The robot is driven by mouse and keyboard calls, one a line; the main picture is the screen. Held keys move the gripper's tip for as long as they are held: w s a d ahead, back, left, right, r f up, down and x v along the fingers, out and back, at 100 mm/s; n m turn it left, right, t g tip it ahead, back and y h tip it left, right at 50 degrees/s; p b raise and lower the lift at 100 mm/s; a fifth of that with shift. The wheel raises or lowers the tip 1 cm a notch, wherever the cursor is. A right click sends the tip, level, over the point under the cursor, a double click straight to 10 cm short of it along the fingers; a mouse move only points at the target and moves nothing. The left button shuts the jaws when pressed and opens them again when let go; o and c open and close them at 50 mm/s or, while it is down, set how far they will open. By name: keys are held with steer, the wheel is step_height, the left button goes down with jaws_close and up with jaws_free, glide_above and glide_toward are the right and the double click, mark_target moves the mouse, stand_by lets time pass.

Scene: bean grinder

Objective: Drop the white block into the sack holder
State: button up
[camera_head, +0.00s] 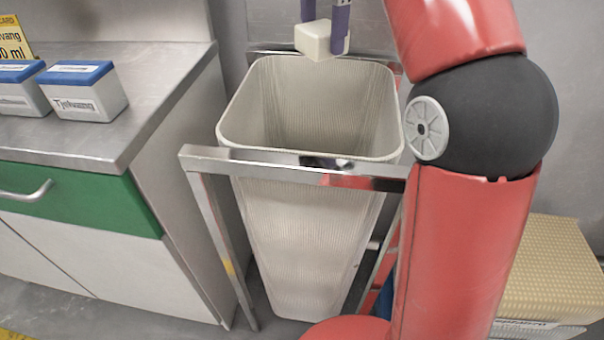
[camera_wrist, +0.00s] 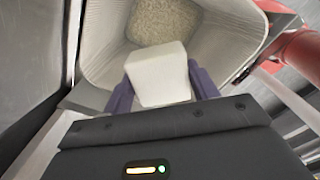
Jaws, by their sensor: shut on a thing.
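The white block (camera_head: 317,40) is held between the two purple fingers of my gripper (camera_head: 326,28), which is shut on it. In the wrist view the block (camera_wrist: 160,74) sits between the fingertips of my gripper (camera_wrist: 160,85). The sack holder (camera_head: 300,160) is a shiny metal frame around a tall, ribbed, cream-white liner (camera_head: 310,230) with an open top. In the head view the block shows above the liner's back rim. In the wrist view the opening lies beyond the block, with pale grainy material (camera_wrist: 165,20) at the bottom.
A metal-topped counter (camera_head: 150,85) with a green drawer (camera_head: 80,205) stands at the left. Two white boxes with blue lids (camera_head: 85,92) and a yellow card (camera_head: 14,40) are on it. A beige stacked item (camera_head: 550,270) stands at the lower right. A wall is close behind.

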step_height(320, 180, down, 6)
steer(key=shift+b, duration=0.55)
steer(key=o, duration=1.1)
steer(key=shift+o, duration=0.2)
steer(key=shift+r+p, duration=0.55)
steer(key=shift+r, duration=3.2)
steer(key=shift+s, duration=0.1)
